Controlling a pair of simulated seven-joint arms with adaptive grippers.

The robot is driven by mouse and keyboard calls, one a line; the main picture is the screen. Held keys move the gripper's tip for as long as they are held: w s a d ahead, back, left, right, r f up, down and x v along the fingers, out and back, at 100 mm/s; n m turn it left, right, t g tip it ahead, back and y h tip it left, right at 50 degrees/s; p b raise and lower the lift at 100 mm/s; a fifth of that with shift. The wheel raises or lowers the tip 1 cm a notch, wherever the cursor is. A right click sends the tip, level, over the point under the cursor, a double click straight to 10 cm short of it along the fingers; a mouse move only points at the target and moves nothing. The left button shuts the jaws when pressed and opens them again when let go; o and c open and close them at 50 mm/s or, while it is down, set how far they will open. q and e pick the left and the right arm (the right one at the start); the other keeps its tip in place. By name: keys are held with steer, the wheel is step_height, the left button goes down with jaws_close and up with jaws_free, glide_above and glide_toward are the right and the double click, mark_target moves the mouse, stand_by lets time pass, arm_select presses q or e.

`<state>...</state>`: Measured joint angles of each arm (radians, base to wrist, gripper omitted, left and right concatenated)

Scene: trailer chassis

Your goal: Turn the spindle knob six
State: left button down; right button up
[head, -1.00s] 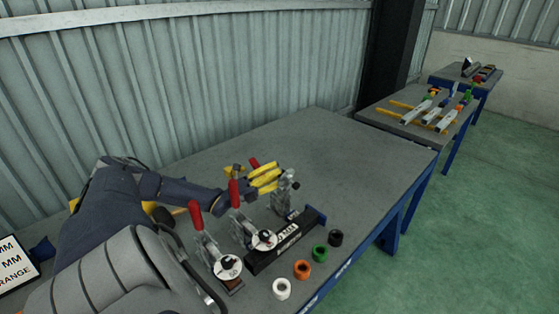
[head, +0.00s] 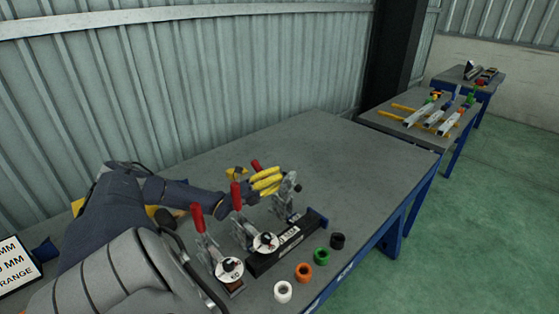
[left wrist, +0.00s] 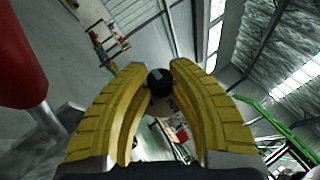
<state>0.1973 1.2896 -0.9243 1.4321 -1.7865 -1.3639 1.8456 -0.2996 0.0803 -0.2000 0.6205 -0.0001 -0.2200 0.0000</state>
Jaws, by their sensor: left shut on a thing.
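Three metal toggle clamps with red handles stand near the table's front right edge. The front clamp (head: 229,268) and the middle clamp (head: 265,242) carry white dials with black knobs. The far clamp (head: 285,200) stands beyond them, seen more from the side. My left gripper (head: 277,180) has its yellow fingers at the far clamp's upper part. In the left wrist view the fingertips close from both sides on a small black knob (left wrist: 160,81). The exact contact is partly hidden. My right gripper is not in view.
A black block (head: 287,243) lies beside the clamps. White (head: 283,291), orange (head: 303,271), green (head: 322,256) and black (head: 338,241) rings line the front edge. A red handle (left wrist: 20,55) is close at left in the wrist view. The table's far right part is clear.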

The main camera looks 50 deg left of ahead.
arm_select(q)
steer(key=shift+w+m+h, duration=0.1)
steer(key=shift+m+h, duration=0.2)
steer(key=shift+m, duration=0.2)
steer(key=shift+h, duration=0.3)
steer(key=c, duration=1.1)
jaws_free()
steer(key=s+a, duration=0.6)
steer(key=s, duration=0.5)
steer(key=shift+s+f, duration=0.2)
steer(key=shift+f, duration=0.05)
steer(key=shift+a, duration=0.1)
